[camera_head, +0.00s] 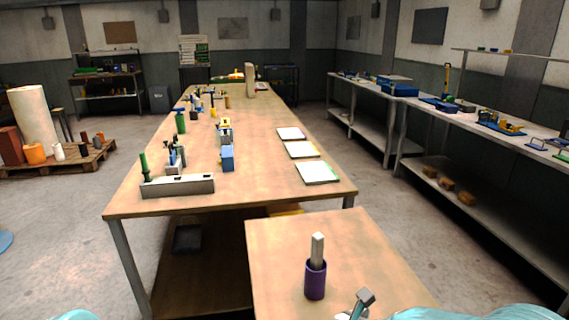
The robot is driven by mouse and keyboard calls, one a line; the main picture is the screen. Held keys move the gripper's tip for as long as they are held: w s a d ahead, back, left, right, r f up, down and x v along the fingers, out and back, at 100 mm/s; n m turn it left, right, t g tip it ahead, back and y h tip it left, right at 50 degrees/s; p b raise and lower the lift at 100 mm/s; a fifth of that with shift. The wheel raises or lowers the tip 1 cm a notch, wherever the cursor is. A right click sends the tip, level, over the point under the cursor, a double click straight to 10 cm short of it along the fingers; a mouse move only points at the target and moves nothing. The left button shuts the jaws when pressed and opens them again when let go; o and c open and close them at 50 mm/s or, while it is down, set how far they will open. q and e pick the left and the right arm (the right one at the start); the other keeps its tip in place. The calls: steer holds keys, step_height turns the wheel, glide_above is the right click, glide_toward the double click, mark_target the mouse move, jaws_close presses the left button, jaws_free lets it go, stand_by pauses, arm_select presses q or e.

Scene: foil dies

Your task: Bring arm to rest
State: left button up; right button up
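At the bottom edge, a pale teal part of my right arm shows, with a small grey gripper (357,305) at its left end. The gripper is low over the near small table (280,250), right of a purple cup (316,281), and looks apart from it. A light grey block stands upright in the cup (318,247). Whether the gripper's fingers are open or shut cannot be made out. Only a teal bit of my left arm shows at the bottom left corner; its gripper is outside the view.
A long wooden table (255,120) bears a grey slotted block (178,187), a blue block (228,158), small tools and several white-topped pads (317,172). Shelving benches (500,165) line the right wall. A pallet (65,168) with rolls stands left. Open concrete floor lies between.

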steer(key=s+d+f+n+y, duration=0.1)
steer(key=d+f+n, duration=0.1)
steer(key=f+n, duration=0.3)
steer(key=d+f+n+g+y, duration=0.1)
steer(key=d+f+n, duration=0.15)
steer(key=f, duration=0.45)
steer(key=s+d+f+n+y, duration=0.1)
steer(key=d+f+n, duration=0.15)
steer(key=f, duration=0.35)
steer(key=s+a+f+n+g+y, duration=0.2)
steer(key=s+a+f+n+y, duration=0.4)
steer(key=f+n, duration=0.4)
steer(key=s+a+n+g+y, duration=0.2)
steer(key=s+a+n, duration=0.2)
steer(key=n, duration=0.6)
steer(key=s+a+n+g+y, duration=0.2)
steer(key=s+a+n+y, duration=0.1)
steer(key=s+n, duration=0.5)
steer(key=a+n, duration=0.1)
steer(key=n, duration=0.2)
steer(key=shift+s+a, duration=0.3)
steer(key=shift+s, duration=0.1)
